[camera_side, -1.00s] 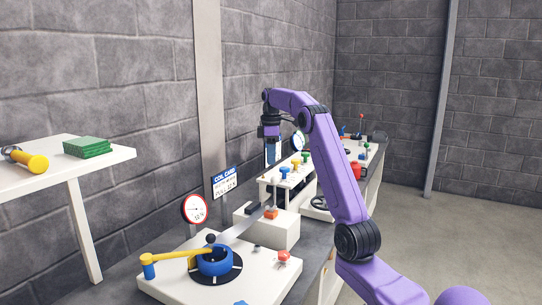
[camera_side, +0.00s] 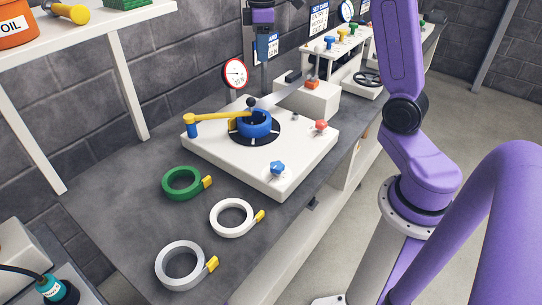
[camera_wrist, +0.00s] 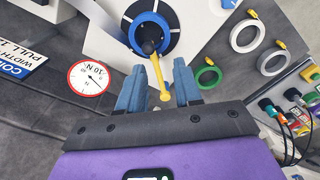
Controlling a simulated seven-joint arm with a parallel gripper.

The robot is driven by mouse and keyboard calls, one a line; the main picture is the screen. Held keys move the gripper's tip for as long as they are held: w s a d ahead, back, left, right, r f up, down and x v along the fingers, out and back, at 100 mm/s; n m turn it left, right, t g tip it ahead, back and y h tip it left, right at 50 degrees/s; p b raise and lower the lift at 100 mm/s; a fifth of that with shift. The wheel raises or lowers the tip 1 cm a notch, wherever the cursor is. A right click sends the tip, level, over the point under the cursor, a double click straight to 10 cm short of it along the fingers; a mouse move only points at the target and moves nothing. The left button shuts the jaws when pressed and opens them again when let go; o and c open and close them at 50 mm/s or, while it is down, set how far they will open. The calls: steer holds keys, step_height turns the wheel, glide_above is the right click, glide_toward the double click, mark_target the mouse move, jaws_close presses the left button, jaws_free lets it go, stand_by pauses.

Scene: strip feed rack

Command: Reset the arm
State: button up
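My arm is purple and stands at the right in the side view. My gripper (camera_side: 262,60) points down, above and behind the blue coil hub (camera_side: 255,124) on the white plate. In the wrist view my gripper (camera_wrist: 159,66) shows two blue fingers apart with nothing held between them. The yellow lever (camera_wrist: 158,78) shows in the gap, below the fingers. In the side view the yellow lever (camera_side: 222,116) reaches from its blue post to the hub.
Green (camera_side: 181,184), white (camera_side: 231,218) and grey (camera_side: 178,266) rings lie on the bench in front. A round dial (camera_side: 235,74) stands behind the white plate (camera_side: 300,152). A white shelf (camera_side: 110,17) is upper left. Dark bench top around the rings is clear.

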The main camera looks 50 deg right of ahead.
steer(key=s+a+f+n, duration=0.1)
steer(key=s+a, duration=0.6)
steer(key=a, duration=0.3)
steer(key=s+a+f+n, duration=0.1)
steer(key=s+f, duration=0.1)
steer(key=s, duration=0.6)
steer(key=s+a+f+n, duration=0.1)
steer(key=s+a+f, duration=0.1)
steer(key=s, duration=0.6)
steer(key=s+a+f+n, duration=0.1)
steer(key=s+f, duration=0.2)
steer(key=s, duration=0.5)
steer(key=shift+s+a+f, duration=0.2)
steer(key=shift+a+f, duration=0.05)
steer(key=shift+f, duration=0.1)
